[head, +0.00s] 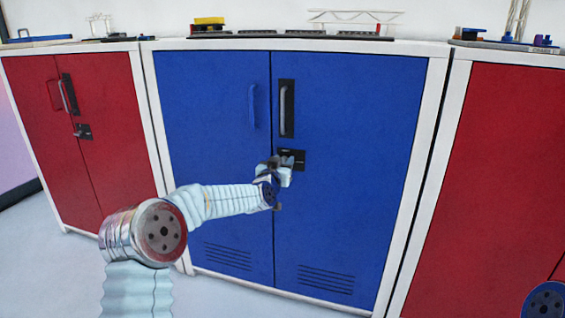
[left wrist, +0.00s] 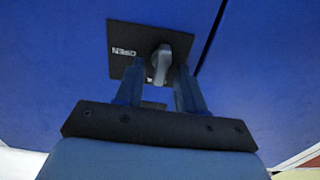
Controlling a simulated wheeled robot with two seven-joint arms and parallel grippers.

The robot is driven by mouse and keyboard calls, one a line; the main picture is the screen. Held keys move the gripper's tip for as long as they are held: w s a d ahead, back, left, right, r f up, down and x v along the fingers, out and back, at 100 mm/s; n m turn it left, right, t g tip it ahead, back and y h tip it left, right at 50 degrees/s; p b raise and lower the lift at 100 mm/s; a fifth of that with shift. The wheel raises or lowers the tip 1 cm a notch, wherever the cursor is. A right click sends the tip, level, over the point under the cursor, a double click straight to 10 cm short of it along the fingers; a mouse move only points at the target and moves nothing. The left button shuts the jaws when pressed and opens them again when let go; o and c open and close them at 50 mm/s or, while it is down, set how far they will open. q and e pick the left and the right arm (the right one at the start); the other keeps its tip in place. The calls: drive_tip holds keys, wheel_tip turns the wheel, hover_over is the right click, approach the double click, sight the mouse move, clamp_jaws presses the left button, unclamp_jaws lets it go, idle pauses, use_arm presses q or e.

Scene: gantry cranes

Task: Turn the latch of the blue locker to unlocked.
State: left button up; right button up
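The blue locker (head: 350,110) stands in the middle of the head view with both doors closed. Its black latch plate (head: 297,154) sits below the handle on the right door, and my gripper partly hides it. In the left wrist view, the plate (left wrist: 121,35) carries a white label that appears to read OPEN, and a grey latch knob (left wrist: 161,60) sits beside it. My left gripper (head: 284,166) is at the plate. Its fingers (left wrist: 160,77) are apart, one on each side of the knob, with small gaps. Whether they touch it is unclear. My right gripper is out of view.
Red lockers stand on the left (head: 40,110) and right (head: 495,180). The blue locker has a grey handle (head: 287,108) above the latch and a blue one (head: 252,106) on the left door. Small crane models stand on top. The floor (head: 225,300) in front looks clear.

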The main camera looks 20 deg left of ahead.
use_arm(q)
drive_tip(key=shift+c, duration=0.3)
clamp_jaws()
drive_tip(key=m+b, duration=0.1)
drive_tip(key=m, duration=0.2)
drive_tip(key=shift+d, duration=0.2)
drive_tip(key=shift+d+f+m+b, duration=0.2)
drive_tip(key=shift+m+b, duration=1.4)
drive_tip(key=shift+m, duration=0.9)
drive_tip(key=shift+d+f+m+b, duration=0.1)
drive_tip(key=shift+f+m+b, duration=0.1)
drive_tip(key=shift+m+b, duration=1.85)
drive_tip(key=shift+d+f+m+b, duration=0.15)
drive_tip(key=shift+m+b, duration=1)
drive_tip(key=shift+m, duration=1.8)
drive_tip(key=shift+a, duration=0.1)
